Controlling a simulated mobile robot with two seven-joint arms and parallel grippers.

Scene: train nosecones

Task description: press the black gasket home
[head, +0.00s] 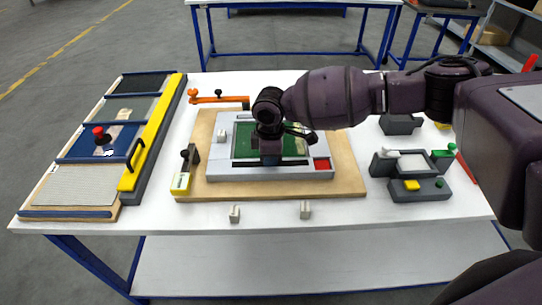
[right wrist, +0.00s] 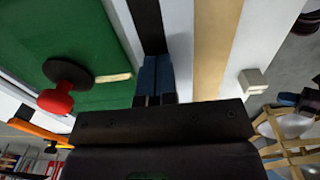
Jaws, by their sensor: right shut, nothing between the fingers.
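My right gripper (head: 270,158) points down over the near side of the grey frame fixture (head: 225,174), close to the near edge of its green panel (head: 243,142). In the right wrist view its blue fingers (right wrist: 157,78) are together with nothing between them. A black strip (right wrist: 146,24), which looks like the gasket, runs up to the fingertips along the frame. Whether the fingers touch it, and how deep it sits, I cannot tell. The gripper and arm hide part of the fixture in the head view. My left gripper is not in view.
The fixture stands on a tan board (head: 345,180) on a white table (head: 270,228). Small pale blocks (head: 305,210) lie in front. A panel rack with a yellow rail (head: 151,136) is at left. A grey station (head: 419,188) is at right. A red knob (right wrist: 56,101) shows in the wrist view.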

